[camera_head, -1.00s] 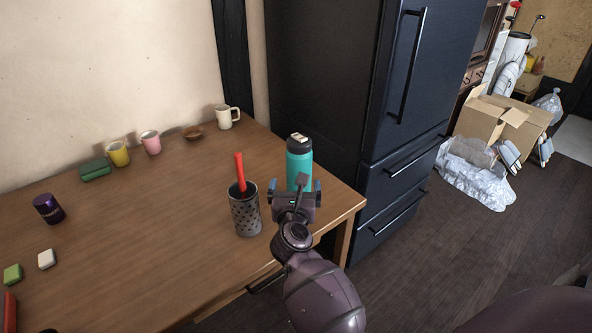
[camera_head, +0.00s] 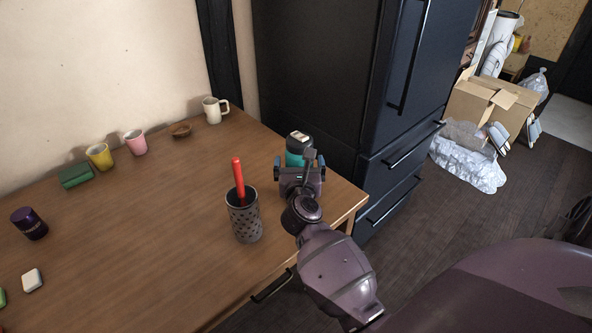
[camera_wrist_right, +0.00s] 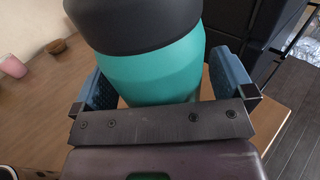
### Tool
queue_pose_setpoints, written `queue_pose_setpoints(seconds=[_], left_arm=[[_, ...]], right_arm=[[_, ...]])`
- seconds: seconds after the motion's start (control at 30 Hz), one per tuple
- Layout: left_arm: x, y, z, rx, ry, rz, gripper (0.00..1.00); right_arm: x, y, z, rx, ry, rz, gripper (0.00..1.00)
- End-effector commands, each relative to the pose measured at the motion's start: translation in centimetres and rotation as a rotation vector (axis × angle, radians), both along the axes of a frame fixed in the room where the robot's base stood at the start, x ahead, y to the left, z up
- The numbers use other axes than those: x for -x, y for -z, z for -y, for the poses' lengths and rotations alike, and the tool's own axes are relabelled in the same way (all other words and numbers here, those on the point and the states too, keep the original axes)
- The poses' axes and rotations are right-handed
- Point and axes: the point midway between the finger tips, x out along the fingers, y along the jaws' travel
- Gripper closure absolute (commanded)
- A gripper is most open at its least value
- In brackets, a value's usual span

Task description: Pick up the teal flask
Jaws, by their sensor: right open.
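The teal flask (camera_head: 296,157) with a black lid stands upright near the right end of the wooden table. In the right wrist view the flask (camera_wrist_right: 158,72) fills the middle, and its lower part is hidden behind the gripper. My right gripper (camera_head: 300,166) is at the flask, in front of it in the head view. In the right wrist view its two blue fingers (camera_wrist_right: 160,84) are open on either side of the flask, with a gap at least on the left. My left gripper is not in view.
A perforated dark holder (camera_head: 244,218) with a red-handled item stands just left of my right gripper. A cream mug (camera_head: 213,111), brown bowl (camera_head: 181,131), pink cup (camera_head: 135,143) and yellow cup (camera_head: 100,157) stand along the wall. A dark fridge (camera_head: 320,75) rises behind the flask.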

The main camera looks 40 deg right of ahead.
Motion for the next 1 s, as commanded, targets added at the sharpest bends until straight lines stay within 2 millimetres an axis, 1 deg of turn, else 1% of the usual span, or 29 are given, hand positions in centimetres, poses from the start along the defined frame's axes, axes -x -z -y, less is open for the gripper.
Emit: queue_pose_setpoints(seconds=[0.07,0.4,0.5,0.77,0.87,0.97,1.0], left_arm=[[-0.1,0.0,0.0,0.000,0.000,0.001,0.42],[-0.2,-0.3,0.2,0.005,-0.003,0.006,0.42],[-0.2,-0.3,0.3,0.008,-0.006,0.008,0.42],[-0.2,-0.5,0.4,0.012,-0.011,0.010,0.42],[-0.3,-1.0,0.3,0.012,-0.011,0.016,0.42],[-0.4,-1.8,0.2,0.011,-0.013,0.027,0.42],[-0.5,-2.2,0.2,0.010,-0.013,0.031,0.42]], right_arm=[[0.0,0.0,0.0,0.000,0.000,0.000,0.00],[0.0,0.0,0.0,0.000,0.000,0.000,0.52],[0.0,-0.1,0.0,0.001,-0.001,0.002,0.66],[-0.1,-0.4,0.0,0.001,-0.001,0.003,0.66],[-0.1,-1.4,0.0,0.001,-0.001,0.008,0.66],[-0.1,-3.1,-0.1,0.001,-0.001,0.013,0.66],[-0.1,-3.9,-0.1,0.000,-0.002,0.015,0.66]])
